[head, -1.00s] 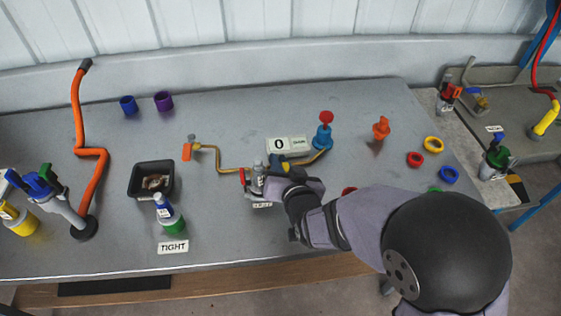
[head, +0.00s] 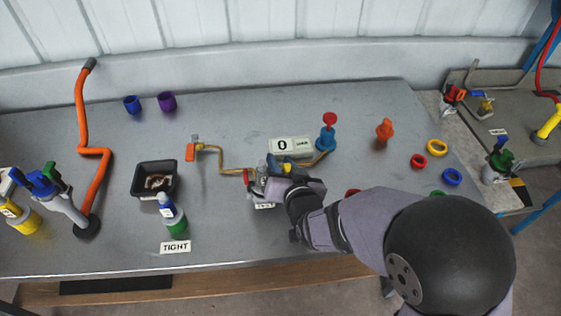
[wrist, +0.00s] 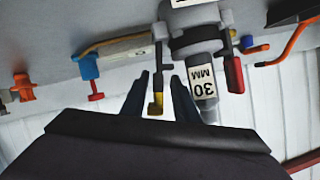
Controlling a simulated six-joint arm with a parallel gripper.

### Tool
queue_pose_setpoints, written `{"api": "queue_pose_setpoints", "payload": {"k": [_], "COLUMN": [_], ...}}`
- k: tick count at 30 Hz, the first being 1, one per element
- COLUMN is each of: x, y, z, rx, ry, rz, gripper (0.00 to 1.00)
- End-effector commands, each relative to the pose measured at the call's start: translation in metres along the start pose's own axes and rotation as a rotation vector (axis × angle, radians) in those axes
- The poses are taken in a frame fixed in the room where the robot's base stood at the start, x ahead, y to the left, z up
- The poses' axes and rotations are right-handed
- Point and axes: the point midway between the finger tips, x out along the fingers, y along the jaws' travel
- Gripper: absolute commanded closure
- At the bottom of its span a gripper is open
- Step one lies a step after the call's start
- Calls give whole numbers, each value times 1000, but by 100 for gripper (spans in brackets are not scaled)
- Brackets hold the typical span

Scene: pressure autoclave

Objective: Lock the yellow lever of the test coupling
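The test coupling (wrist: 205,85) is a grey body with a "30 MM" label in the wrist view. In the head view it (head: 261,178) stands near the table's middle, partly hidden by my gripper (head: 279,172). Its yellow lever (wrist: 156,103) is on a dark arm on the left side of the coupling in the wrist view. A red lever (wrist: 234,73) is on the other side. My gripper (wrist: 161,85) is open, with its two fingers on either side of the yellow lever and a visible gap to each. I cannot tell contact from the head view, where the yellow lever is hidden.
Coloured rings lie right.

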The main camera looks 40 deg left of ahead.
Motion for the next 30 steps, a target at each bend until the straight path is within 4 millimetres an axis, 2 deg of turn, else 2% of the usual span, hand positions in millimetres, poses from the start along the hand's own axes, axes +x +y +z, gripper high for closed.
{"api": "queue_pose_setpoints", "payload": {"k": [7, 21, 30], "x": [-14, -64, -73], "y": [1, -1, -1], "z": [1, -1, -1], "rx": [0, 1, 0], "ry": [0, 3, 3], "rz": [1, -3, -3], "gripper": [73, 73, 73]}}
